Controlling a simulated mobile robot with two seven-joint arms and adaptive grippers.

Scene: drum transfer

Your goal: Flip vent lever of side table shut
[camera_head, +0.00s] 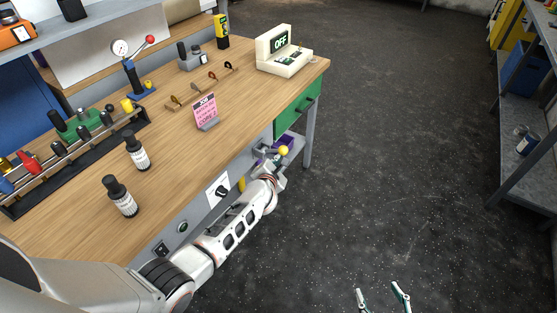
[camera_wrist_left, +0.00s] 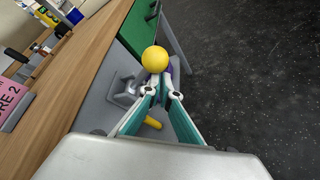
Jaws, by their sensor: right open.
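A lever with a yellow ball knob (camera_head: 283,150) sticks out from the grey front of the side table (camera_head: 170,135), just below the green drawer. The knob also shows in the left wrist view (camera_wrist_left: 155,59), directly beyond my fingertips. My left gripper (camera_head: 277,165) is right at the knob, its fingers drawn together (camera_wrist_left: 162,92). Its tips partly hide the lever's lower part, and I cannot tell whether they touch it. My right gripper (camera_head: 381,293) is open and empty, low over the floor.
A green drawer (camera_head: 297,106) with a dark handle is beside the lever. A yellow handle (camera_wrist_left: 152,123) sits lower on the front.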

